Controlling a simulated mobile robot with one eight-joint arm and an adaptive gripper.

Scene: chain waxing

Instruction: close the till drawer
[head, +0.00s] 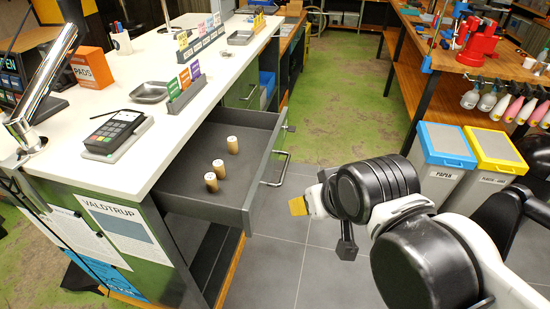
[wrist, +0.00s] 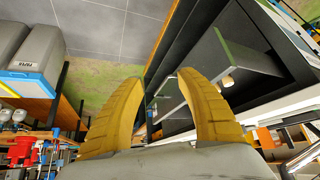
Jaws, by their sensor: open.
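The grey till drawer (head: 252,188) stands pulled out from the white-topped counter in the head view. Three small upright rolls (head: 211,182) stand inside it. Its silver bar handle (head: 283,168) is on the front face. My gripper (head: 298,206) is just in front of and to the right of the drawer front, apart from it in that view, with only a yellow fingertip clear. In the wrist view my gripper (wrist: 162,82) shows two yellow fingers spread apart with nothing held. The drawer (wrist: 240,55) lies beyond and to the right of the fingers there.
The counter (head: 140,165) carries a card terminal (head: 117,132), a metal tray (head: 150,92) and coloured cards. Blue-lidded (head: 445,143) and yellow-lidded (head: 497,149) bins stand at the right, below a wooden workbench (head: 460,58). Grey tiled floor (head: 275,265) is open before the drawer.

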